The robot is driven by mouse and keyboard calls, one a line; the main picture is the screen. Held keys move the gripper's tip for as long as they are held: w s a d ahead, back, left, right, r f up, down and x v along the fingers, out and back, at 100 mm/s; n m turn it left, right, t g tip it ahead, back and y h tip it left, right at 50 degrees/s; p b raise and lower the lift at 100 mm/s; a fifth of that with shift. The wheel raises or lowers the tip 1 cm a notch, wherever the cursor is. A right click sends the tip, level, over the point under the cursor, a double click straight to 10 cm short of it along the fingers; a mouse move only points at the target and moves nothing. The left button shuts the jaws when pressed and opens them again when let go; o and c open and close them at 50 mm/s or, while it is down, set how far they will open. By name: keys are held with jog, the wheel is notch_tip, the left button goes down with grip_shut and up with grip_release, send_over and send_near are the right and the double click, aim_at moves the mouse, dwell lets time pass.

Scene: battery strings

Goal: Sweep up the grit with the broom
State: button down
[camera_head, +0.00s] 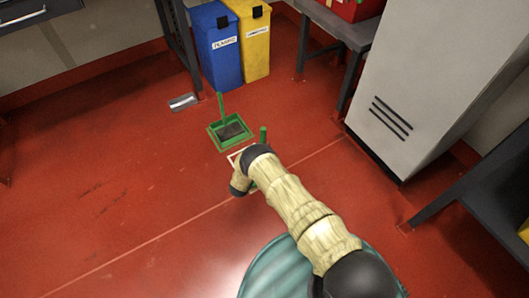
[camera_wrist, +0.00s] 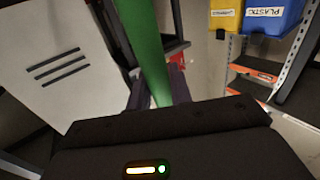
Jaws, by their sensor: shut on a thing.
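My gripper (camera_wrist: 160,88) is shut on the green broom handle (camera_wrist: 150,45), which runs up between its dark fingers in the wrist view. In the head view the top of the broom handle (camera_head: 263,133) stands up just behind my wrist; my arm hides most of the broom and its head. A green dustpan (camera_head: 214,143) with an upright handle sits on the red floor just beyond my gripper. A dark patch (camera_head: 234,131) shows inside it; I cannot tell whether this is grit. A pale outline (camera_head: 231,156) on the floor is partly covered by my arm.
A blue bin (camera_head: 217,60) and a yellow bin (camera_head: 257,45) stand behind the dustpan. A grey cabinet (camera_head: 420,70) and a dark bench (camera_head: 470,190) are at the right. The left floor is open.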

jog(key=shift+w, duration=0.1)
jog(key=shift+w+a+f+b, duration=0.1)
jog(key=shift+w+a+b, duration=0.35)
jog(key=shift+w+b, duration=0.3)
jog(key=shift+w+a+f+b, duration=0.1)
jog(key=shift+w+a+b, duration=0.35)
jog(key=shift+b, duration=0.5)
jog(key=shift+w, duration=0.15)
jog(key=w+b, duration=0.1)
jog(key=w+a+b, duration=0.1)
jog(key=b, duration=0.1)
jog(key=shift+w+a+r, duration=0.15)
jog(key=shift+w+a, duration=0.1)
jog(key=shift+a, duration=0.05)
